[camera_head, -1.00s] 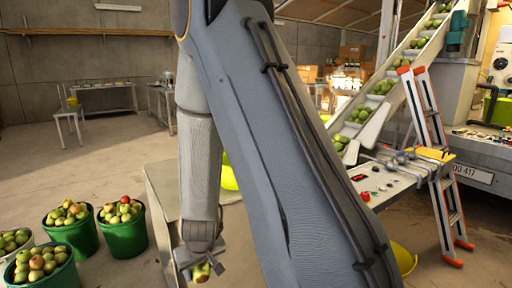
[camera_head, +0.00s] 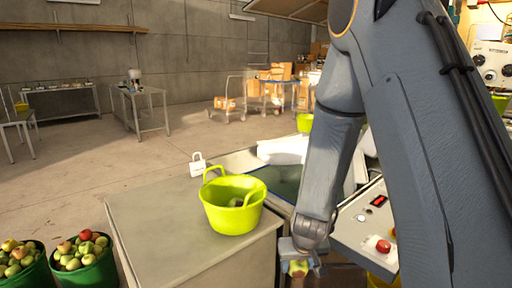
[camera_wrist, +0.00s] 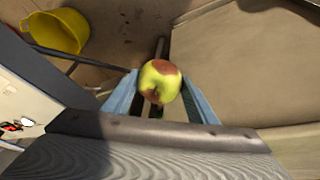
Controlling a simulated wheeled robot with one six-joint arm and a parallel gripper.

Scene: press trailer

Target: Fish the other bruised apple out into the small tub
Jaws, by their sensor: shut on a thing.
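My gripper (camera_head: 298,268) is shut on a yellow-green apple with brown bruised patches (camera_wrist: 160,82). In the wrist view the apple sits between the two blue fingers. The held apple also shows at the bottom of the head view (camera_head: 298,267), to the right of the table's front corner and lower than its top. The small yellow-green tub (camera_head: 232,219) with two handles stands on the grey table, left of and behind my gripper. A dark greenish apple (camera_head: 236,202) lies inside the tub.
The grey table (camera_head: 165,240) has free room left of the tub. A dark-watered trough (camera_head: 283,184) adjoins behind it. A control panel with a red button (camera_head: 382,245) stands at the right. Green buckets of apples (camera_head: 84,263) stand at the lower left. A yellow tub (camera_wrist: 60,30) lies below.

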